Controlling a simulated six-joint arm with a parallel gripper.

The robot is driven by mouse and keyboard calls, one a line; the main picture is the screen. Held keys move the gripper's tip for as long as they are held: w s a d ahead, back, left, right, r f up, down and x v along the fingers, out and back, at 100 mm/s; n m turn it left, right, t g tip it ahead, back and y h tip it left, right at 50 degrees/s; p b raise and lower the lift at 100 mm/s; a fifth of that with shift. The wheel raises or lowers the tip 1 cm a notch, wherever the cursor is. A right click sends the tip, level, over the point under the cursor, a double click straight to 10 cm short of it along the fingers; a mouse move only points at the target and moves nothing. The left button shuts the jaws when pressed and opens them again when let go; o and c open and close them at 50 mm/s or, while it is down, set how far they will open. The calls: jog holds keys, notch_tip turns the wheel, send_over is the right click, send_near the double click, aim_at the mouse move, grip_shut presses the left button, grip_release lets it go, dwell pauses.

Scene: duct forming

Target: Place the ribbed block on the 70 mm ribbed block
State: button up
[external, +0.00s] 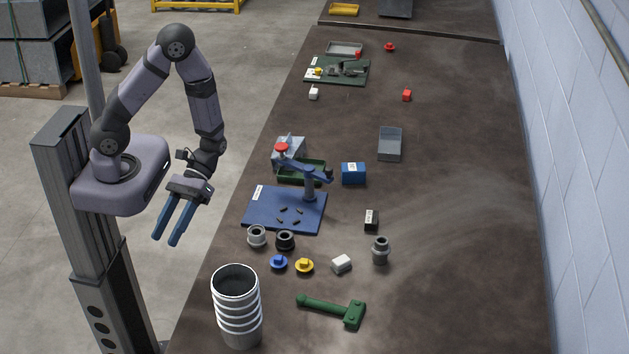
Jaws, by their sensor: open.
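My gripper (166,240) is open and empty, its two blue fingers pointing down left of the table edge, away from the blocks. No ribs can be made out on any block at this size, so I cannot tell which are the ribbed block and the 70 mm ribbed block. A blue block with a white label (353,179) stands mid-table, right of the blue plate. A smaller black block with a white label (371,224) stands nearer. A small white block (341,264) lies closer to the front. These blocks stand apart.
Black and grey rings, blue and yellow knobbed discs, a green hammer (335,307) and a ribbed grey bucket (238,310) stand in front. The table's right side is clear.

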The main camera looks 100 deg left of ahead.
jog(key=w+a+r+m+t+y, duration=0.1)
jog(key=w+a+r+m+y, duration=0.1)
jog(key=a+m+y, duration=0.3)
jog(key=w+a+r+m+t+y, duration=0.1)
jog(key=w+a+m+t+y, duration=0.1)
jog(key=a+m+y, duration=0.3)
jog(key=shift+w+a+r+m+t+y, duration=0.3)
jog(key=shift+r+m+y, duration=0.1)
jog(key=shift+y, duration=0.4)
jog(key=shift+f, duration=0.1)
jog(key=shift+f+b, duration=0.5)
jog(key=shift+b, duration=0.05)
